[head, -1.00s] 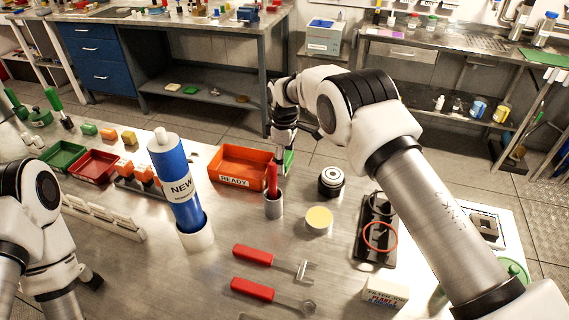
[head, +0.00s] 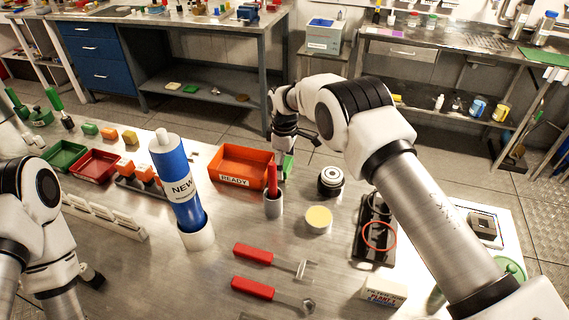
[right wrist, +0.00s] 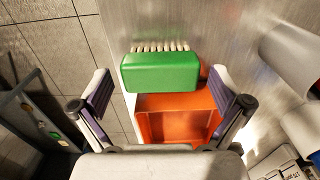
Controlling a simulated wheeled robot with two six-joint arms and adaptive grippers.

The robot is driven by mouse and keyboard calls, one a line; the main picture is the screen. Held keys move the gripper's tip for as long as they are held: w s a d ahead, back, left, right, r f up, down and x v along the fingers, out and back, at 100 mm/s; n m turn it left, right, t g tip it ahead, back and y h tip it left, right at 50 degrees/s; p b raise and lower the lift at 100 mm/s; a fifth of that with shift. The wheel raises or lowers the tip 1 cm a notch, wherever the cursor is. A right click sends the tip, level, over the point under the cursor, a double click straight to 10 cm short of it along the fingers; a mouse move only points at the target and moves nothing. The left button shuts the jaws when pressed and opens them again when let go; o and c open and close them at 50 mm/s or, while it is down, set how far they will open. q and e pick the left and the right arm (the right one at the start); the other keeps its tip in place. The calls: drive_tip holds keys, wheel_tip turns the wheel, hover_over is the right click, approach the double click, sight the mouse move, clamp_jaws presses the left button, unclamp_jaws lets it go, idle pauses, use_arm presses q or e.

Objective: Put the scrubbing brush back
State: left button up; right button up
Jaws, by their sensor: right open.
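The scrubbing brush is a green block (right wrist: 160,73) with pale bristles toward the top of the right wrist view. In the head view, a green part of it (head: 288,167) shows below my right gripper (head: 286,146), beside the orange READY bin. In the right wrist view, my right gripper (right wrist: 161,92) is open. Its two fingers stand apart on either side of the brush, and I see no contact. My left arm is at the left edge of the head view; its jaws cannot be made out.
The orange bin (head: 217,165) is empty. A grey cup (head: 273,207) with a red-handled tool stands just in front of the brush. A black-and-white round item (head: 331,181) and a yellow-topped disc (head: 319,219) are to the right. The far table edge is close.

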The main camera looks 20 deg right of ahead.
sight(285, 164)
wheel_tip(285, 164, up, 12)
drive_tip(key=p, duration=0.7)
drive_tip(key=shift+f, duration=0.15)
